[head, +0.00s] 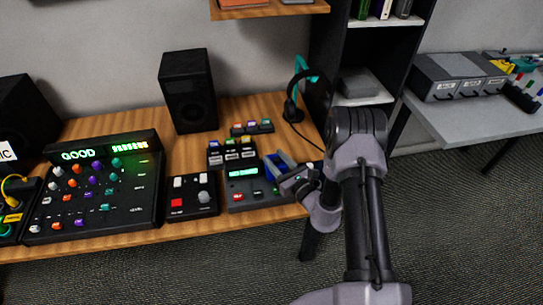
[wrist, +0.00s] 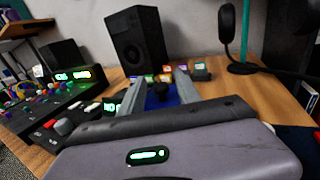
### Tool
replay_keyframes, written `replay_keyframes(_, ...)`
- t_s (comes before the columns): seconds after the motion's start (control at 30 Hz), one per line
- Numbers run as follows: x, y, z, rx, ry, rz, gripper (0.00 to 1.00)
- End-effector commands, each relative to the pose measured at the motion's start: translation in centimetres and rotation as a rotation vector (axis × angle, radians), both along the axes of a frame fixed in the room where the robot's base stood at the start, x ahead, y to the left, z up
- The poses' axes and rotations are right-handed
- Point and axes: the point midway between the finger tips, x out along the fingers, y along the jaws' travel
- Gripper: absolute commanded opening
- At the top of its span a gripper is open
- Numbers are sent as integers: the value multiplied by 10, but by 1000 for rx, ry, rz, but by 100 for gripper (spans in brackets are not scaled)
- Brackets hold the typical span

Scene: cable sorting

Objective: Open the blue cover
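The blue cover (head: 287,159) shows at the right end of the dark device with a green display, partly hidden by my gripper. My gripper (head: 277,168) is at the cover, coming from the right. In the wrist view the two grey fingers of my gripper (wrist: 160,82) stand apart, one on each side of the blue. I cannot tell whether they touch it.
A device with a green display (head: 243,185) and a box with a red button (head: 191,197) stand left of my gripper. A mixer (head: 95,190) is farther left. A black speaker (head: 188,90) and headphones on a stand (head: 293,100) are behind. The desk's right edge is close.

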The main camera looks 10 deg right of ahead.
Motion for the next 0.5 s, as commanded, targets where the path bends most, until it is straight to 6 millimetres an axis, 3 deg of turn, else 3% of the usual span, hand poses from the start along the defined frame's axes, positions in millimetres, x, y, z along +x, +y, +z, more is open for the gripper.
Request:
replay_keyframes(0.2, 22, 9, 0, -1, -2, 0, 40)
replay_keyframes(0.5, 25, 10, 0, 0, 0, 0, 40)
